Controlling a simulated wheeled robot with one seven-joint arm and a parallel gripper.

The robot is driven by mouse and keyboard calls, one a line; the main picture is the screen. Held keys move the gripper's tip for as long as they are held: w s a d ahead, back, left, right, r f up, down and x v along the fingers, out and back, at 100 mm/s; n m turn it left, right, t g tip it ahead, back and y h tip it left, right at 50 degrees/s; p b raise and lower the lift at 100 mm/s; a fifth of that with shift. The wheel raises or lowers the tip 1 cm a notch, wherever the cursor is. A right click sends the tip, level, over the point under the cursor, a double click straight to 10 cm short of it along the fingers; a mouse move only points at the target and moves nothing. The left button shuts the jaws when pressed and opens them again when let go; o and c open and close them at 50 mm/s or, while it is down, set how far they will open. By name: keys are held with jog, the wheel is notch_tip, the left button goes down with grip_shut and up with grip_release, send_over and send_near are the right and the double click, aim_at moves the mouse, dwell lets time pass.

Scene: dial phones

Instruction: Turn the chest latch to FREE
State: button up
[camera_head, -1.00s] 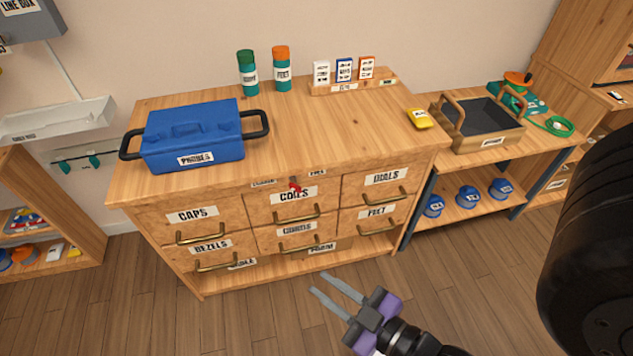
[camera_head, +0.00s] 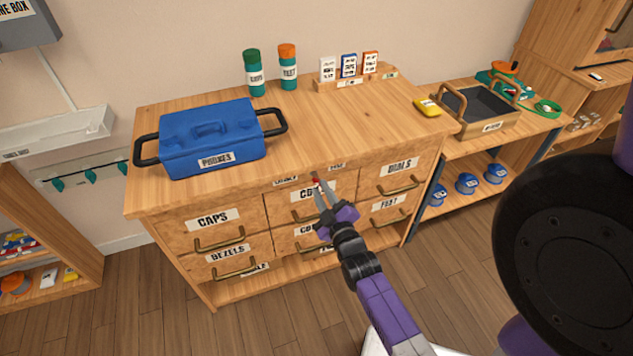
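The chest latch (camera_head: 316,181) is a small red piece on the top front rail of the wooden chest (camera_head: 150,208), above the middle top drawer. A small label (camera_head: 287,181), too blurred to read surely, is left of it. Another label (camera_head: 336,166), which seems to read FREE, is right of it. My gripper (camera_head: 321,189) is at the latch, its two grey fingers apart with a narrow gap. The fingertips overlap the latch's lower part in the picture. I cannot tell whether they touch it or which way the latch points.
A blue lidded box (camera_head: 210,140) with black handles stands on the chest top. Drawer handles (camera_head: 219,239) stick out of the front. Two canisters (camera_head: 254,75) and a card rack (camera_head: 355,80) stand at the back. A bench with an open tray (camera_head: 485,108) is at right.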

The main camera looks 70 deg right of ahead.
aim_at(318, 184)
jog(key=shift+x, duration=2)
jog(key=shift+c, duration=0.4)
grip_shut()
